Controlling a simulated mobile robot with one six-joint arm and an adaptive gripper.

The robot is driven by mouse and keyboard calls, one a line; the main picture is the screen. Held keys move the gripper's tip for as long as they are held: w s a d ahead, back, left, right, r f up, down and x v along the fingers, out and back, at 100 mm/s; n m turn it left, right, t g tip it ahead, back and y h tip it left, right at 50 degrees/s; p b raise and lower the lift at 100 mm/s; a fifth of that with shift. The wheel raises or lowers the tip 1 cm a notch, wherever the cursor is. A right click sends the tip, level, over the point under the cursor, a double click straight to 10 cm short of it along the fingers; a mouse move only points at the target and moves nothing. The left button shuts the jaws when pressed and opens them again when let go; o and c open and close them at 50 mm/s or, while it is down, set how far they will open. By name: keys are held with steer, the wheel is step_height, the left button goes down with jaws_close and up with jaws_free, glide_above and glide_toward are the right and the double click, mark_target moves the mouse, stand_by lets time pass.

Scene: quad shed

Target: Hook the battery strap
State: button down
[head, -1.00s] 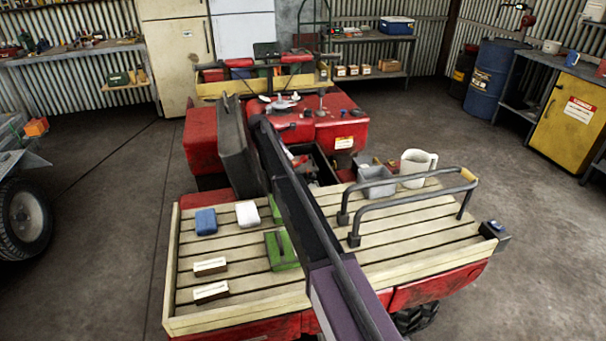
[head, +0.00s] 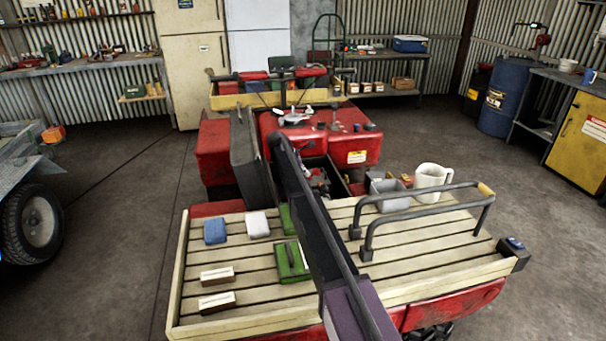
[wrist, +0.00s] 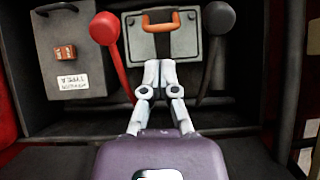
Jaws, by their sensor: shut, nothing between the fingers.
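In the wrist view, my gripper (wrist: 152,75) is shut and empty, with its pale fingertips together at the near edge of a grey battery-like box (wrist: 175,45). An orange curved handle or strap (wrist: 160,20) crosses the top of this box; I cannot tell which it is. A red-ended lead (wrist: 104,30) lies to its left and a black-ended lead (wrist: 218,18) to its right. In the head view, my arm hides the gripper and much of the open bay (head: 335,172) in the red quad (head: 355,135).
A second grey box (wrist: 72,55) labelled TYPE A sits left in the dark bay. The raised dark lid (head: 243,155) stands left of the bay. A grey bin (head: 388,195), a white mug (head: 432,178) and a grey rail (head: 420,215) stand right on the slatted rack (head: 235,258).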

steer(key=shift+b+x, duration=2.25)
steer(key=shift+x, duration=0.95)
steer(key=shift+d+r, duration=0.1)
steer(key=shift+d, duration=0.05)
